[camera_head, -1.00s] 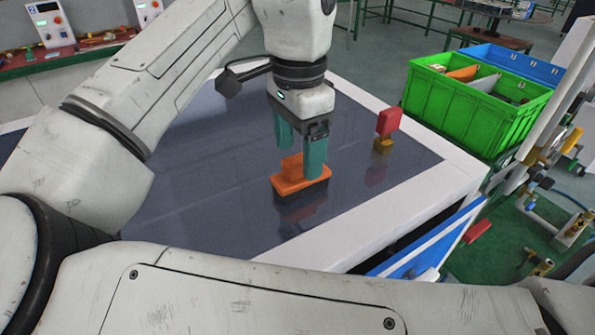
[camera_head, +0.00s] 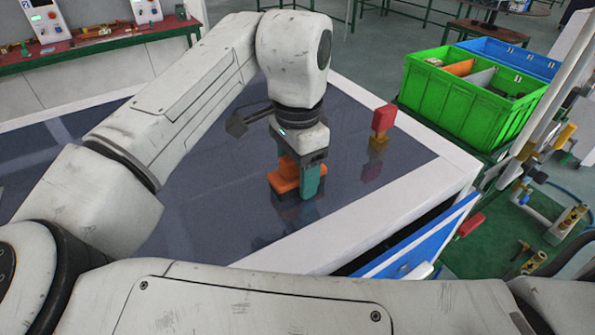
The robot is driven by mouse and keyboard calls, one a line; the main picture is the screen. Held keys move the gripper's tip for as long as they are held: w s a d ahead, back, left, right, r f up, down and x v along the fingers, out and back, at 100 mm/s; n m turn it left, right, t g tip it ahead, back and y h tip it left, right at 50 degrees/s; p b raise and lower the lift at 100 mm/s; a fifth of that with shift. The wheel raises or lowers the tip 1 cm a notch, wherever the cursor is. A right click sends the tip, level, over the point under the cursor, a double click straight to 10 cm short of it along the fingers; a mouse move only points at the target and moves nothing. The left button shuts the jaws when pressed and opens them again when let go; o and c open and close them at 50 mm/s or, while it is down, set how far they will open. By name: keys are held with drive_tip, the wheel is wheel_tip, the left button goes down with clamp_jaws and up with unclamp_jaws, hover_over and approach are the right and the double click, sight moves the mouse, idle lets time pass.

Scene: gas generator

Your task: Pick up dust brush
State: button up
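The dust brush (camera_head: 282,179), an orange block with a raised handle and a dark underside, is on the dark tabletop (camera_head: 200,215). My gripper (camera_head: 296,176), with teal fingers, is lowered at the brush, pointing down. The near finger stands in front of the brush's right part and reaches close to the tabletop. The far finger is mostly hidden behind the brush handle. I cannot tell whether the fingers touch the handle or are still apart from it.
A red block on a yellow base (camera_head: 382,124) stands right of the gripper on the table. A green crate (camera_head: 463,103) and a blue crate (camera_head: 512,58) are beyond the table's white right edge. The tabletop in front of the brush is clear.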

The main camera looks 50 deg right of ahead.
drive_tip(key=c, duration=0.7)
drive_tip(key=shift+r, duration=0.5)
wheel_tip(320, 180, up, 2)
drive_tip(key=shift+s+r, duration=0.1)
drive_tip(key=shift+r, duration=0.15)
drive_tip(key=s+a+r+b, duration=0.1)
drive_tip(key=s+r, duration=0.2)
drive_tip(key=s, duration=0.1)
drive_tip(key=s+a+r, duration=0.2)
drive_tip(key=s+r, duration=0.1)
drive_tip(key=s, duration=0.1)
drive_tip(key=s+a+r+b, duration=0.1)
drive_tip(key=s+a+r, duration=0.1)
drive_tip(key=s+r, duration=0.1)
drive_tip(key=shift+s+a+r+b, duration=0.15)
drive_tip(key=shift+s, duration=0.3)
drive_tip(key=shift+s+a+r+b, duration=0.1)
drive_tip(key=shift+s+r+b, duration=0.05)
drive_tip(key=shift+s, duration=0.25)
